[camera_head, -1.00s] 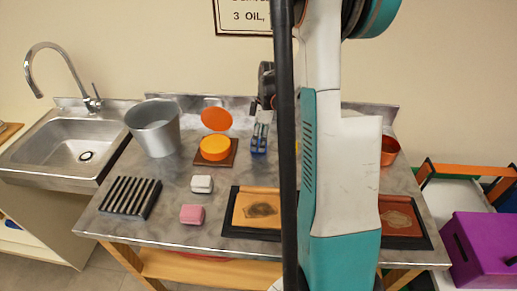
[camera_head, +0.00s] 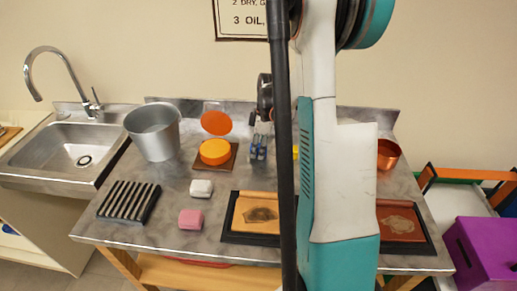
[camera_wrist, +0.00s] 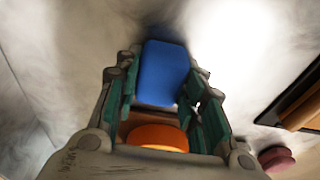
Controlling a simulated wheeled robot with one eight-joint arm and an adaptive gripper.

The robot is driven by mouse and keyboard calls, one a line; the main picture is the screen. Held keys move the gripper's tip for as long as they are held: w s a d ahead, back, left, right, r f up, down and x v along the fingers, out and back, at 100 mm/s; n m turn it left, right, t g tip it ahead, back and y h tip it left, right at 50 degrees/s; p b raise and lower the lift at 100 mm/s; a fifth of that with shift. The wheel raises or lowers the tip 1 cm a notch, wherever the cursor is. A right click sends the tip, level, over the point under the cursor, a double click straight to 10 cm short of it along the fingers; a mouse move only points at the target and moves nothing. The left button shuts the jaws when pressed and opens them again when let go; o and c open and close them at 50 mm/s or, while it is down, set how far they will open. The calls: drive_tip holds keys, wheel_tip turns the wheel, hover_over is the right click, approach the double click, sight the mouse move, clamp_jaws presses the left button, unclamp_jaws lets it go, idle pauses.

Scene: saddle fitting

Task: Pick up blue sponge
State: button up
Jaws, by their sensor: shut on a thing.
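The blue sponge (camera_wrist: 163,72) stands out between the two green-padded fingers of my gripper (camera_wrist: 162,95) in the wrist view, its far end past the fingertips. The fingers are shut on its sides. In the head view my gripper (camera_head: 258,150) is low over the back middle of the table, right of the orange round tin. There the fingers cover most of the sponge, and only a little blue shows. I cannot tell whether the sponge touches the tabletop.
The orange tin (camera_head: 214,151) sits on a brown board, with an orange disc (camera_head: 216,122) behind it. A metal bucket (camera_head: 154,132), white block (camera_head: 201,188), pink block (camera_head: 190,219) and ridged rack (camera_head: 129,201) stand left. A leather panel (camera_head: 258,213) lies in front; a copper cup (camera_head: 388,154) is right.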

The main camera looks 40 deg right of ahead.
wheel_tip(320, 180, up, 20)
drive_tip(key=p, duration=0.6)
drive_tip(key=shift+o, duration=1)
drive_tip(key=shift+c, duration=0.8)
